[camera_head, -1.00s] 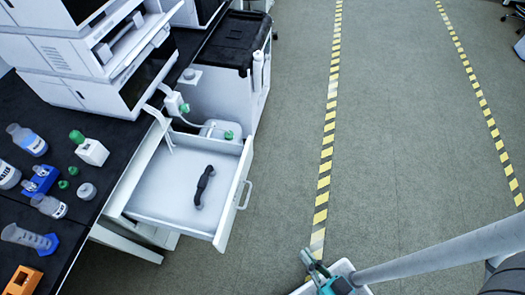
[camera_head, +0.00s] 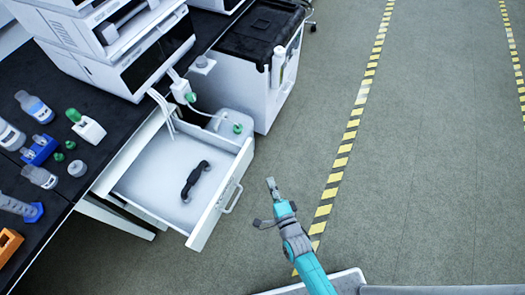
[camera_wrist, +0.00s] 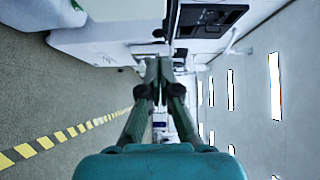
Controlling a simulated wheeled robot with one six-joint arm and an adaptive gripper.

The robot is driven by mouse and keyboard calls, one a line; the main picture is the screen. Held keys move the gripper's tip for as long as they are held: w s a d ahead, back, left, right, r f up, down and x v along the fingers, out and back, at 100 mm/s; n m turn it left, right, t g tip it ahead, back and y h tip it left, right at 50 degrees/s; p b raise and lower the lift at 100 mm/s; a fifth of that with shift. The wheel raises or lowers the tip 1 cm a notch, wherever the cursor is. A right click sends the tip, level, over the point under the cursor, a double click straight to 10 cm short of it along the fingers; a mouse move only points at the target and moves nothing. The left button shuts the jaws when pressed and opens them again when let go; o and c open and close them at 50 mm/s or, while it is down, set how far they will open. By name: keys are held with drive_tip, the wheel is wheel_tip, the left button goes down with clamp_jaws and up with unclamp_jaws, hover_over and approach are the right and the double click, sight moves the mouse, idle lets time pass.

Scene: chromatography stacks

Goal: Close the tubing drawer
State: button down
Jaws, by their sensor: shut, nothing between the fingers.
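The white tubing drawer (camera_head: 150,181) is pulled out from under the black bench in the head view. A black curved piece (camera_head: 195,180) lies inside it. Its front panel (camera_head: 222,202) faces right and carries a light bar handle (camera_head: 232,199). My gripper (camera_head: 271,183) is to the right of the handle, apart from it, over the floor. In the wrist view my gripper (camera_wrist: 158,62) has its fingertips together with nothing between them. The drawer cannot be clearly made out in the wrist view.
The black bench (camera_head: 52,205) holds bottles, an orange rack (camera_head: 9,244) and stacked white instruments (camera_head: 125,45). A white bin with a black lid (camera_head: 262,30) and a translucent container (camera_head: 232,124) stand behind the drawer. The floor right of the drawer is clear, with yellow-black tape (camera_head: 338,163).

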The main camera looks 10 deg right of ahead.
drive_tip(key=w, duration=0.1)
approach(249, 147)
drive_tip(key=w+d, duration=0.1)
drive_tip(key=w, duration=0.4)
drive_tip(key=shift+w+a+r, duration=0.1)
drive_tip(key=shift+w+a, duration=0.4)
drive_tip(key=shift+a, duration=0.4)
